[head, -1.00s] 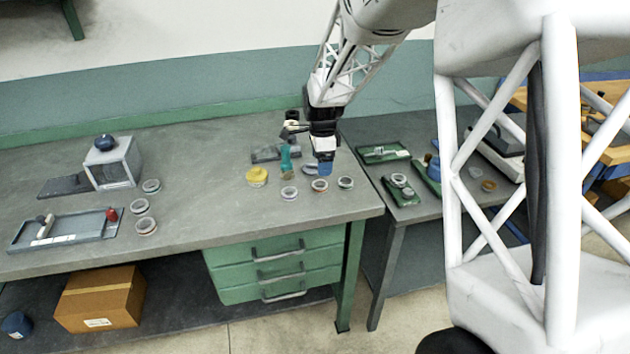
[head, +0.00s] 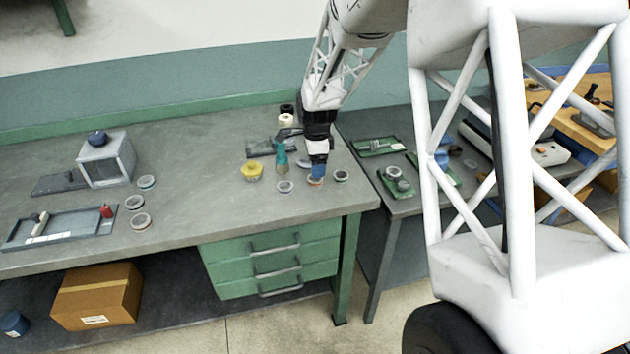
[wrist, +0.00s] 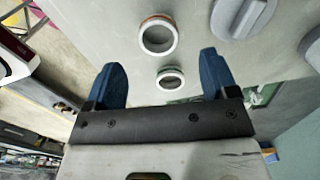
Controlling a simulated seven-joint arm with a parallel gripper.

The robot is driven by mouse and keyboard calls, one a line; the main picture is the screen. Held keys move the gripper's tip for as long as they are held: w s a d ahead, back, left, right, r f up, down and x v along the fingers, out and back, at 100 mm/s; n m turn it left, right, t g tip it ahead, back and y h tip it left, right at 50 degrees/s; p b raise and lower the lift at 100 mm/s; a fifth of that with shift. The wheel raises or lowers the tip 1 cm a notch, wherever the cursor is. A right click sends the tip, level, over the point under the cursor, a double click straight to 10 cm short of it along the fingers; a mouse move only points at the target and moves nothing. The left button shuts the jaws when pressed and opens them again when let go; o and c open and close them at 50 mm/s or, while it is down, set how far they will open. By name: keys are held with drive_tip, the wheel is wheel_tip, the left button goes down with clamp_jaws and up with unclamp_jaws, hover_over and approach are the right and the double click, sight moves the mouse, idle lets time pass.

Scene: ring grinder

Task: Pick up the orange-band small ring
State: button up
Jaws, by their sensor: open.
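My gripper (head: 318,174) is open and points down over the bench, just above a small ring with an orange band (head: 316,182). In the head view the fingers partly hide this ring. The orange-band ring (wrist: 158,36) lies flat on the bench beyond the fingertips, with a reddish-orange edge. A second ring (wrist: 170,79) appears between the fingers in that view, lying on the bench.
Rings lie on the left (head: 285,187) and right (head: 341,176) of my gripper. A yellow object (head: 251,171) and a teal-handled tool (head: 281,156) stand nearby. Several rings, a tray (head: 60,228) and a box-shaped machine (head: 106,162) are at left. The bench front is clear.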

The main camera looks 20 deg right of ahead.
drive_tip(key=shift+a+f, duration=0.15)
drive_tip(key=shift+f, duration=2.4)
drive_tip(key=c, duration=1)
drive_tip(key=shift+r, duration=0.1)
drive_tip(key=shift+r, duration=1.45)
drive_tip(key=shift+s+r, duration=0.3)
drive_tip(key=s, duration=0.5)
drive_tip(key=s+r, duration=0.1)
drive_tip(key=s, duration=0.9)
drive_tip(key=shift+s+a+r, duration=0.15)
drive_tip(key=shift+s+a, duration=0.1)
drive_tip(key=shift+a, duration=0.1)
